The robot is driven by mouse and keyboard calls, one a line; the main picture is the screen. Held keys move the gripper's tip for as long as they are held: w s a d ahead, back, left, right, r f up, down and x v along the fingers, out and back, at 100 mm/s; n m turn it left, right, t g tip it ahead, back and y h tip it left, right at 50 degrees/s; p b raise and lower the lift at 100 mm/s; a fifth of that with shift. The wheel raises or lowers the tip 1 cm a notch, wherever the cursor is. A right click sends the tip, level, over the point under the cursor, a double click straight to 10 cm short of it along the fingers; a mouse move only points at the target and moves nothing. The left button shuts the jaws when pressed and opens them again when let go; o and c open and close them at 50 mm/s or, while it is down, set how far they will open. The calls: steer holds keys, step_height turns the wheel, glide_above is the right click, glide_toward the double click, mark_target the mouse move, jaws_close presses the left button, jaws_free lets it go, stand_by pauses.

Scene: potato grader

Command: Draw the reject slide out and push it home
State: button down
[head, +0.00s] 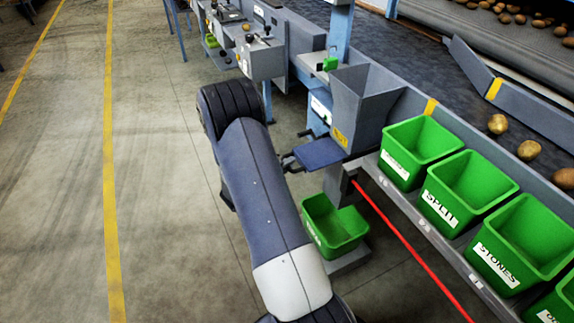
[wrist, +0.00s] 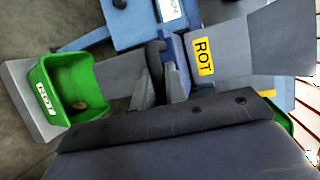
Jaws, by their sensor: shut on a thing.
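The reject slide (head: 318,153) is a flat blue plate standing out to the left from the foot of the grey hopper (head: 360,105), which bears a yellow label. My gripper (head: 289,162) is at the slide's outer end, mostly hidden behind my arm. In the wrist view the grey jaws (wrist: 162,88) are shut on the slide's dark handle (wrist: 155,54). Part of the blue slide (wrist: 176,48) shows beside it, and the hopper (wrist: 245,55) shows its yellow ROT label. How far the slide is out cannot be read exactly.
A green bin (head: 333,236) stands low below the slide; in the wrist view this ROT bin (wrist: 46,76) holds a brownish lump. Several green bins (head: 437,151) line the grader's shelf at right. A red bar (head: 412,247) runs along its front. The floor (head: 160,190) at left is clear.

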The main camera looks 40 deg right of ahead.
mark_target(301, 170)
steer(key=s+d, duration=0.1)
steer(key=d, duration=0.3)
steer(key=s+d, duration=0.1)
steer(key=d, duration=0.2)
steer(key=s+d, duration=0.1)
steer(key=d, duration=0.3)
steer(key=shift+d, duration=0.35)
steer(key=c, duration=1.5)
jaws_free()
steer(key=shift+d, duration=0.15)
steer(key=shift+o, duration=0.2)
steer(key=v, duration=1.1)
steer(key=shift+p, duration=0.3)
steer(key=shift+d, duration=0.1)
